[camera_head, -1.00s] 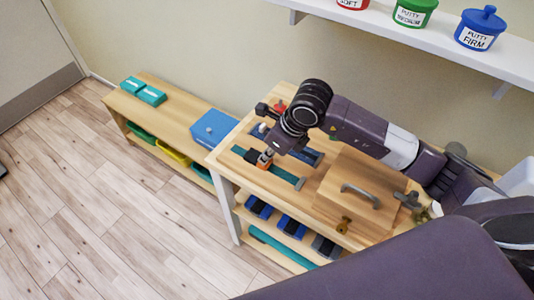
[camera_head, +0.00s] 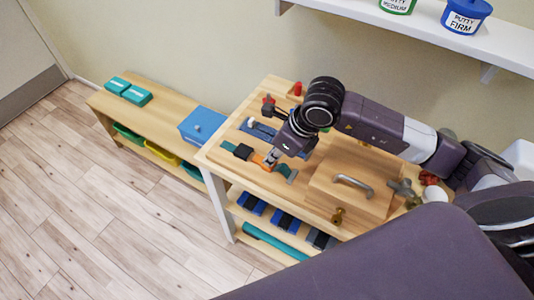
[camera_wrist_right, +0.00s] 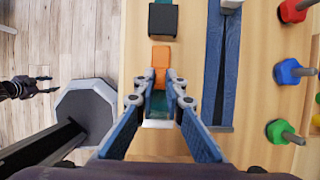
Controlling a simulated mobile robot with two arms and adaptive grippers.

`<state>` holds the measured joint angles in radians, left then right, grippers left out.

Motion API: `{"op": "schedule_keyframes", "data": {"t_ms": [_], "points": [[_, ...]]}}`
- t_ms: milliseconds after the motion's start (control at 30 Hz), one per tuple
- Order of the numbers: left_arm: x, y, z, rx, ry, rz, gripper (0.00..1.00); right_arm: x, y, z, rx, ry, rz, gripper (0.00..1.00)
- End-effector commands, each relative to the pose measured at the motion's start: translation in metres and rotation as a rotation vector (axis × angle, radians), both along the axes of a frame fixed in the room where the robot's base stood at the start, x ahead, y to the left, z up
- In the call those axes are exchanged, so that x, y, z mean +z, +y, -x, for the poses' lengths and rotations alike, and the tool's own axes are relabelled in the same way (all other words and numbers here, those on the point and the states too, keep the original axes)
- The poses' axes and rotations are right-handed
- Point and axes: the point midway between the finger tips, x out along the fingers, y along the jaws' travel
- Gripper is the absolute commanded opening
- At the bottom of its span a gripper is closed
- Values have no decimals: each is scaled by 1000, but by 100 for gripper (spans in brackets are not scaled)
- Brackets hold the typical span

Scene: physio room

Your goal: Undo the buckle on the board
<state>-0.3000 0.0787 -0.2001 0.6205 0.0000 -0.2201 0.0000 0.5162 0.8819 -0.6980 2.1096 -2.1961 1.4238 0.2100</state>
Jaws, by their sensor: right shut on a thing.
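The buckle on the wooden board (camera_head: 222,155) shows as two parts: a black socket (camera_head: 243,152) on a teal strap (camera_head: 228,146) and an orange tongue (camera_head: 262,163) on the other teal strap. In the right wrist view a narrow strip of bare wood lies between the black socket (camera_wrist_right: 163,20) and the orange tongue (camera_wrist_right: 160,58), so they are apart. My right gripper (camera_head: 271,160) is shut on the orange tongue; its fingertips (camera_wrist_right: 161,78) flank the tongue's near end. My left gripper (camera_wrist_right: 44,84) shows small at the left of the wrist view, fingers apart and empty.
A blue strap (camera_wrist_right: 220,70) runs beside the buckle. Red, blue and green knobs (camera_wrist_right: 290,72) stand further right. A hinged wooden panel with a grey handle (camera_head: 353,184) is right of the buckle. A blue box (camera_head: 203,125) sits on the low bench to the left.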

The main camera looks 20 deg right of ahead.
Motion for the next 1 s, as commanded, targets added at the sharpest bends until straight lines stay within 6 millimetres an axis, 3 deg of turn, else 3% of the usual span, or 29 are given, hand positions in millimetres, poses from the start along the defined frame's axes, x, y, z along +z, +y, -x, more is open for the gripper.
{"op": "schedule_keyframes", "data": {"t_ms": [133, 167, 300, 667, 1000], "points": [[0, 0, 0, 0, 0, 0, 40, -1, -3, 1, -2, 5, 8, 0], [0, 0, 0, 0, 0, 0, 40, -1, -3, 1, -2, 5, 8, 12], [0, 0, 0, 0, 0, 0, 40, -1, -2, 1, -2, 4, 6, 27], [0, 4, 2, 0, 2, -5, 40, 4, -2, 1, -1, 1, 3, 28], [0, 2, 0, 0, 1, -2, 40, 63, -19, 20, -3, -2, 6, 28]]}}
